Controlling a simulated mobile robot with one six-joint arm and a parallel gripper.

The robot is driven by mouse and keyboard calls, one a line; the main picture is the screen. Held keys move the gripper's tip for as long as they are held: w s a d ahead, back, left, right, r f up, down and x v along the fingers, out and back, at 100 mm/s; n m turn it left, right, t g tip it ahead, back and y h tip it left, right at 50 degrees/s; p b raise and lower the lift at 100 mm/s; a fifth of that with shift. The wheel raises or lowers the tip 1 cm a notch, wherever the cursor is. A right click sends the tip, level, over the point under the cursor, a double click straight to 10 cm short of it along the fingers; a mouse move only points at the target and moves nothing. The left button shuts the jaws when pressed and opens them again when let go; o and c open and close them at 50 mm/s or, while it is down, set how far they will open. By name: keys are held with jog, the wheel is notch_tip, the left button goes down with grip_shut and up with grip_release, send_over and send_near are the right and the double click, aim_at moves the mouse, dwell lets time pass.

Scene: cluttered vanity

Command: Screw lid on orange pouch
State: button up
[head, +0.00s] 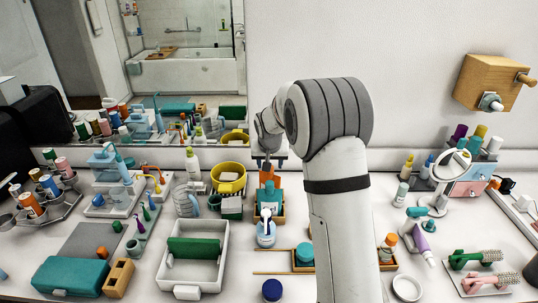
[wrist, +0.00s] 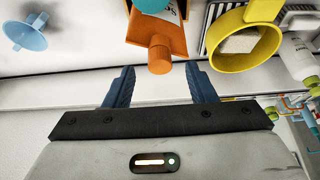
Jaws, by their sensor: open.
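The orange pouch (wrist: 172,38) shows at the top of the wrist view, with a pale label. A short orange cylinder (wrist: 159,58), its lid or spout, points toward my gripper; I cannot tell whether the lid is seated or loose. In the head view the pouch (head: 266,172) stands in a wooden holder at the back, below my gripper (head: 269,160). My gripper is open and empty. In the wrist view its blue fingers (wrist: 161,88) are apart, on either side of the line to the orange cylinder and short of it.
Beside the pouch is a yellow ring-shaped container (wrist: 242,38), also in the head view (head: 229,177). A teal bottle (head: 268,196) stands in front of the pouch. A white tray with a green block (head: 193,248) lies left. The mirror wall is close behind.

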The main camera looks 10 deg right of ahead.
jog(key=shift+x, duration=0.9)
jog(key=shift+c, duration=0.2)
grip_shut()
jog(key=shift+a+f+m+b, duration=0.1)
jog(key=shift+f+m+b, duration=0.15)
jog(key=shift+m+b, duration=0.6)
jog(key=shift+m+h+b, duration=0.5)
jog(key=shift+m+b, duration=0.05)
jog(key=shift+b, duration=0.7)
jog(key=shift+r+m+g+h+b, duration=0.1)
jog(key=shift+m+g+h+b, duration=0.2)
jog(key=shift+m+b, duration=0.4)
jog(key=shift+r, duration=0.2)
jog(key=shift+m, duration=0.3)
